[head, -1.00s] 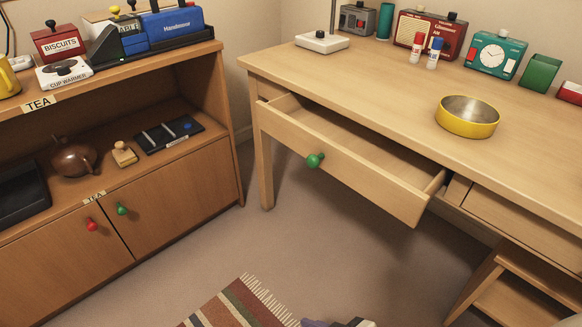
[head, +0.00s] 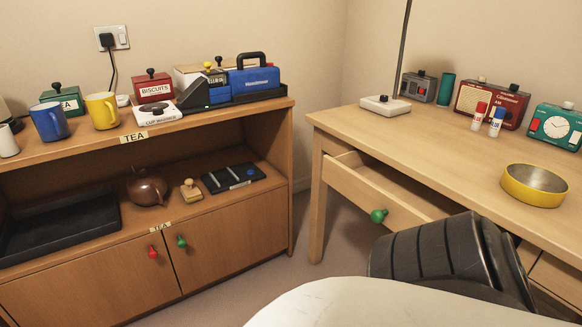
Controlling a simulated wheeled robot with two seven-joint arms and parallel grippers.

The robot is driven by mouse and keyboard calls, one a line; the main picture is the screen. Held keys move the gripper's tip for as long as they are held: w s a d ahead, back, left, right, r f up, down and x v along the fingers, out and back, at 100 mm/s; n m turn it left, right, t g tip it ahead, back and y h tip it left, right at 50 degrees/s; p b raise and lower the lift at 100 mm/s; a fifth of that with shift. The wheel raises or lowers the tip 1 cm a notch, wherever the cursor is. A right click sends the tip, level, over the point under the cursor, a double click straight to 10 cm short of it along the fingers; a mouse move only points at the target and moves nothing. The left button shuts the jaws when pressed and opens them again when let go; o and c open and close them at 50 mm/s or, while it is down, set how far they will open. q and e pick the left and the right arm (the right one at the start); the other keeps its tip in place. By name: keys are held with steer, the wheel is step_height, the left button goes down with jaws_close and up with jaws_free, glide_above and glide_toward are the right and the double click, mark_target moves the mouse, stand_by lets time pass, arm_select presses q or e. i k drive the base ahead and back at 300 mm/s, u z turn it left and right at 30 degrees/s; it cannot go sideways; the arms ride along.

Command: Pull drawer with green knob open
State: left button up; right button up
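The desk drawer (head: 354,191) with the green knob (head: 379,215) stands pulled out from under the desk top. Its inside shows as a gap behind the front panel. The right part of the drawer front is hidden behind a dark ribbed part of my own arm. The knob is free, with no gripper on it. Neither my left gripper nor my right gripper shows in the head view.
The desk (head: 440,146) bears a yellow bowl (head: 534,186), a red radio (head: 490,103) and glue sticks. A cabinet (head: 100,288) at left has a red knob (head: 153,252) and another green knob (head: 181,241) on shut doors. Some floor shows between cabinet and desk.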

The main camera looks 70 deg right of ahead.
mark_target(392, 198)
steer(key=u, duration=0.15)
steer(key=i, duration=1.05)
steer(key=z, duration=1.95)
